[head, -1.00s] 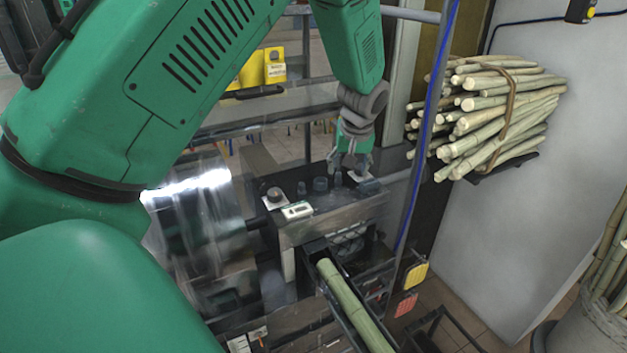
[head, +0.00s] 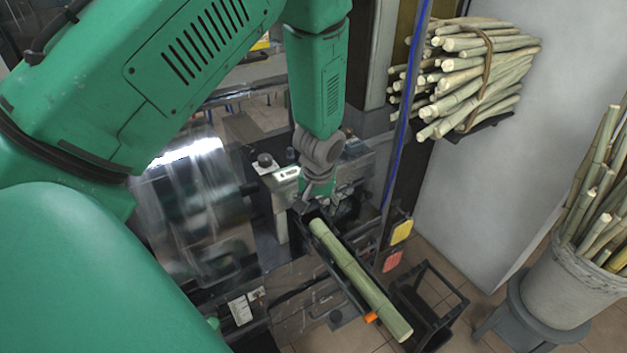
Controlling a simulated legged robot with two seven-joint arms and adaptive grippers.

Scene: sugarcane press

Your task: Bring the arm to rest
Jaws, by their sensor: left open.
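My left arm comes in from the left and reaches down over the press. My left gripper (head: 313,192) is open and hangs just above the near edge of the press top, by the upper end of the feed trough. Its fingers are small and partly blurred into the dark machine behind. A cut sugarcane piece (head: 358,275) lies in the sloping trough, apart from the gripper. The press (head: 265,180) has a control panel with a black knob (head: 265,160) on top, partly hidden by my arm. My right gripper is not in view.
A tied bundle of canes (head: 470,80) rests on a wall shelf. A bucket of canes (head: 555,285) stands on a stool at the right. A blue cable on an upright post (head: 405,120) runs close to the arm's right. A black crate (head: 430,305) sits beside the trough.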

